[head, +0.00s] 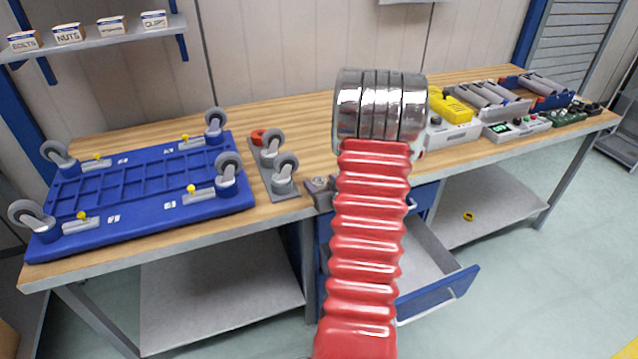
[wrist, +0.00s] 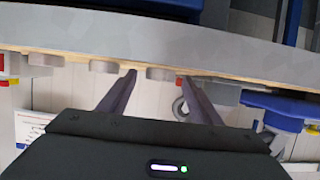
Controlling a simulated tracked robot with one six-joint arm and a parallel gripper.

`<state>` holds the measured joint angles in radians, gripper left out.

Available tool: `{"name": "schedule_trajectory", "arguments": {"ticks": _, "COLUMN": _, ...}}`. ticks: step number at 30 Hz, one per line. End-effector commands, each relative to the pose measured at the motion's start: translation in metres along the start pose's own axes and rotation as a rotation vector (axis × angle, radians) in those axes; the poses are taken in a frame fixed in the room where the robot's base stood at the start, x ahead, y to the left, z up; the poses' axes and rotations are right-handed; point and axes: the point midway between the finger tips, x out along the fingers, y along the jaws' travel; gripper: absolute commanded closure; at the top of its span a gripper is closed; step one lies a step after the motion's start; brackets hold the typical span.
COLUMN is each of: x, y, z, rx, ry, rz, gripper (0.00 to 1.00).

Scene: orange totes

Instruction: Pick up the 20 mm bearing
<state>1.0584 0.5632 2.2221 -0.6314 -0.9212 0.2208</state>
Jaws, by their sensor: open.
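I cannot pick out the 20 mm bearing for sure in either view. A small yellow ring (head: 468,216) lies on the lower shelf under the right of the bench; I cannot tell whether it is a bearing. My gripper (wrist: 158,76) shows in the wrist view with its two fingers apart and nothing between them. The grey bench edge crosses behind the fingertips. In the head view my red and chrome arm stands in the middle and hides part of the bench and drawer; my gripper is not visible there.
A blue caster frame (head: 150,190) lies on the bench's left. A grey plate with casters (head: 284,182) lies beside it. Yellow and grey devices (head: 455,132) and rollers (head: 490,92) stand at right. A blue drawer (head: 440,298) hangs open below. Labelled boxes (head: 68,34) sit on a wall shelf.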

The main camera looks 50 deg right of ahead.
Motion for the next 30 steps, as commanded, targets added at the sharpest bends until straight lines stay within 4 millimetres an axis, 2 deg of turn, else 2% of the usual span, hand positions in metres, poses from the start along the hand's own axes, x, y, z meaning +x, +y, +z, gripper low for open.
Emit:
{"name": "schedule_trajectory", "arguments": {"ticks": 4, "x": 0.0074, "y": 0.0001, "z": -0.0001, "rx": 0.0, "ry": 0.0, "rz": 0.0, "gripper": 0.42}}
{"name": "schedule_trajectory", "arguments": {"ticks": 19, "x": 0.0068, "y": 0.0006, "z": 0.0, "rx": 0.001, "ry": 0.0, "rz": 0.001, "gripper": 0.42}}
{"name": "schedule_trajectory", "arguments": {"ticks": 30, "x": 0.0067, "y": 0.0008, "z": 0.0001, "rx": 0.001, "ry": 0.0, "rz": 0.002, "gripper": 0.68}}
